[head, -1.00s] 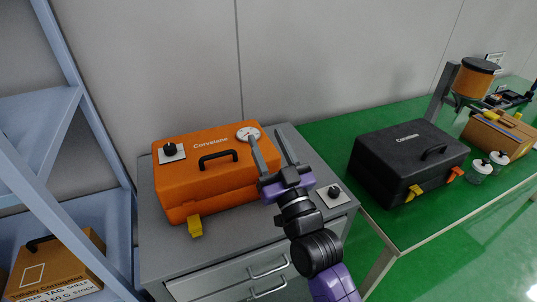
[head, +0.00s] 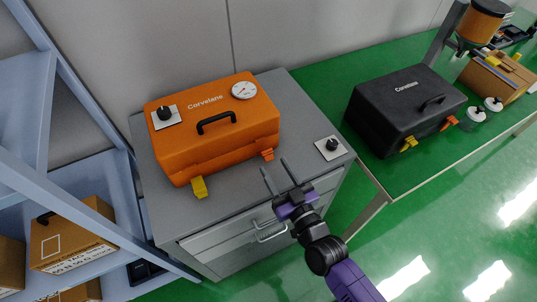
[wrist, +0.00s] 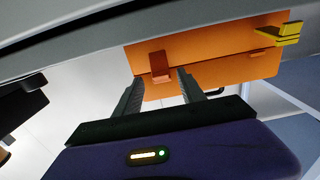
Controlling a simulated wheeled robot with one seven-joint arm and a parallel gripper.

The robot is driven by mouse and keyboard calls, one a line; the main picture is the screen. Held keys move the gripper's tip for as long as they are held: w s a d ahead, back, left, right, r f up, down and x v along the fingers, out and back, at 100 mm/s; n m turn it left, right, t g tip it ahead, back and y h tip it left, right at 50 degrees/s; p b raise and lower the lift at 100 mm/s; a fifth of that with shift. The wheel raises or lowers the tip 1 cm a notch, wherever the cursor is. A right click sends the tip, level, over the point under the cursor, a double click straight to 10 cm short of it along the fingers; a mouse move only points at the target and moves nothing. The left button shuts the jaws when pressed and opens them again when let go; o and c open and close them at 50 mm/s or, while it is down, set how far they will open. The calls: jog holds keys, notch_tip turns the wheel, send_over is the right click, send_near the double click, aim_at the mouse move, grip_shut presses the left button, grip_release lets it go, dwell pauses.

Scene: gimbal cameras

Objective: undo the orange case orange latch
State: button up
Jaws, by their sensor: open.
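The orange case (head: 218,133) stands closed on the grey cabinet in the head view. It has a black handle, a dial gauge and a black knob on its lid. Its orange latch (head: 267,154) is on the front right, and its yellow latch (head: 199,187) is on the front left. My gripper (head: 275,170) is open and empty, in front of the orange latch and apart from it. In the wrist view the orange latch (wrist: 160,65) shows between and beyond my two fingers (wrist: 164,90). The yellow latch (wrist: 279,34) is at the upper right there.
The grey cabinet (head: 225,222) has drawers with handles below my gripper. A knob on a white plate (head: 331,148) sits on its right side. A black case (head: 404,108) with yellow and orange latches stands on the green table. A blue shelf (head: 75,165) with boxes is at left.

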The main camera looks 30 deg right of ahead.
aim_at(269, 157)
jog(key=shift+w, duration=2.2)
grip_shut()
jog(key=shift+f, duration=0.1)
